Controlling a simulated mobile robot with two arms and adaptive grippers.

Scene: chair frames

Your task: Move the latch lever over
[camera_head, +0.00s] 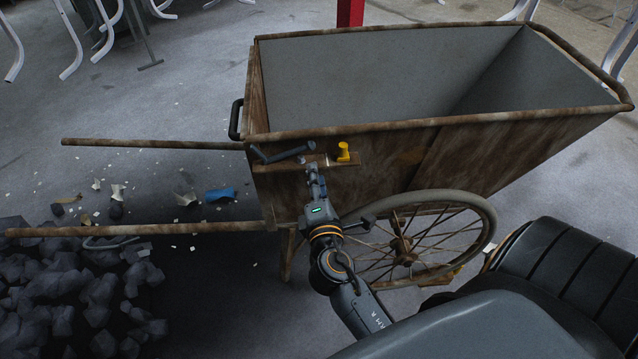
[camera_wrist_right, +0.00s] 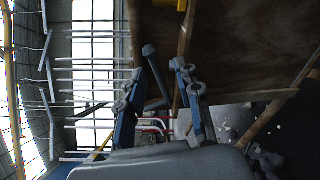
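The latch lever (camera_head: 284,153) is a dark grey bent bar on a wooden strip at the upper front corner of the wooden cart's (camera_head: 420,165) side. A yellow catch (camera_head: 343,153) sits to its right. My right gripper (camera_head: 314,170) is just below the lever's right end, beside the cart wall. In the right wrist view, the two blue-grey fingers of that gripper (camera_wrist_right: 158,75) are apart. The grey lever (camera_wrist_right: 155,72) shows between them; I cannot tell whether either finger touches it. My left gripper is not in view.
A spoked wheel (camera_head: 402,245) stands right of my right forearm. Two wooden shafts (camera_head: 150,144) reach left from the cart. Dark rubble (camera_head: 80,290) and small litter lie on the floor at left. White chair frames (camera_head: 75,45) stand at the back.

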